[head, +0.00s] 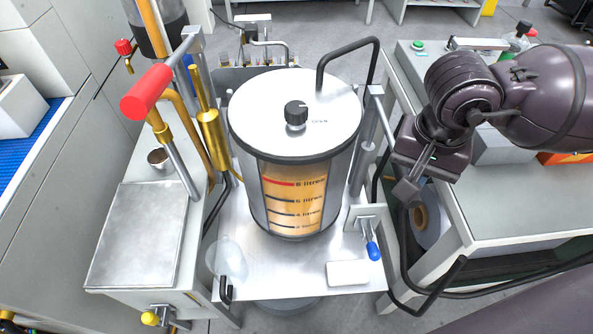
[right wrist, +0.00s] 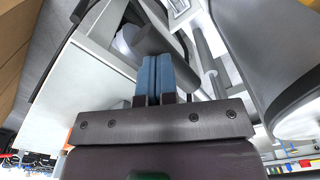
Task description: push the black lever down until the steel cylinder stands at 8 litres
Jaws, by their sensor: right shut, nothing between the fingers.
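The steel cylinder (head: 340,165) stands upright in the middle of the head view, with a black knob (head: 296,112) on its lid. Its front window (head: 293,200) shows amber behind marks from 2 to 8 litres; the red mark is at 8. Amber shows above that mark, but I cannot tell a liquid level. My left gripper is not in view.
A red-handled lever (head: 147,92) and brass pipework stand left of the cylinder. A blue-handled valve (head: 373,250) and a white block (head: 347,273) are at the front right. A grey bench (head: 525,205) lies under my right arm. A bare metal plate (head: 138,235) is at left.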

